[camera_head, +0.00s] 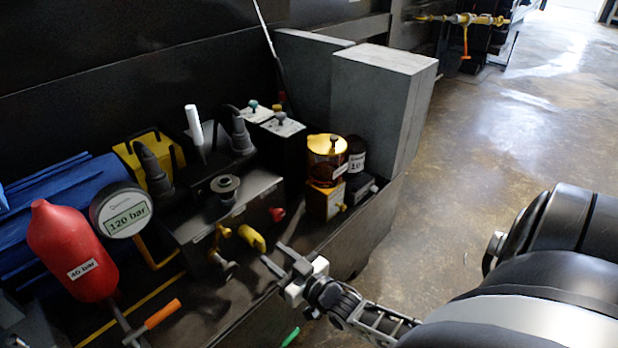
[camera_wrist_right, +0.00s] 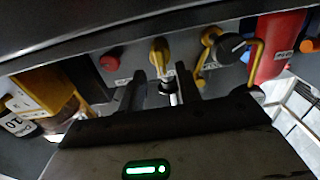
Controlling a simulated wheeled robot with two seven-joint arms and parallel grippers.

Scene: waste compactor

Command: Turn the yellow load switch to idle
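The yellow load switch (camera_head: 252,238) sticks out from the front face of the dark control box, to the left of a red button (camera_head: 277,214). In the right wrist view the yellow switch (camera_wrist_right: 159,58) shows ahead of my fingers, roughly in line with the gap between them. My right gripper (camera_head: 278,257) is open and empty, just in front of the switch; it also shows in the right wrist view (camera_wrist_right: 160,76). I cannot tell whether a finger touches the switch. The switch's position markings are too small to read. My left gripper is not in view.
A yellow bent handle (camera_head: 155,255) and a gauge reading 120 bar (camera_head: 126,213) stand left of the switch. A red cylinder (camera_head: 72,245) is farther left. An amber-topped unit (camera_head: 326,165) and grey blocks (camera_head: 375,100) stand to the right.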

